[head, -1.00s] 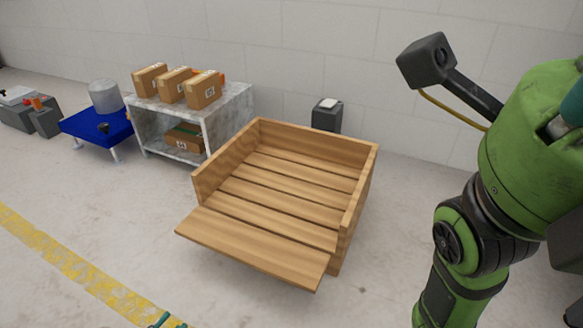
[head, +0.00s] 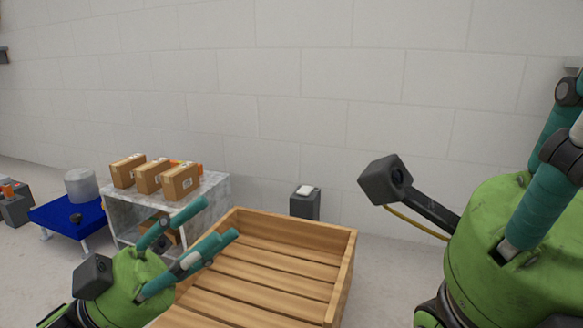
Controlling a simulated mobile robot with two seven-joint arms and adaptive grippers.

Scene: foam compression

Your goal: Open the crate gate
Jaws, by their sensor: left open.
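The wooden crate (head: 345,275) stands on the floor at the lower middle, its back and right walls and slatted floor in view. Its front side, with the gate, is cut off by the bottom edge or hidden behind my left gripper. My left gripper (head: 222,219) is open and empty, its teal fingers spread over the crate's left side in the picture. I cannot tell its height above the crate. My right arm fills the right side, with teal finger parts at the right edge. Its fingertips do not show clearly.
A grey shelf (head: 218,190) with several cardboard boxes (head: 180,182) stands left of the crate. A blue table (head: 65,222) with a metal cylinder (head: 81,185) is farther left. A dark grey bin (head: 305,204) stands behind the crate, near the white wall (head: 300,90).

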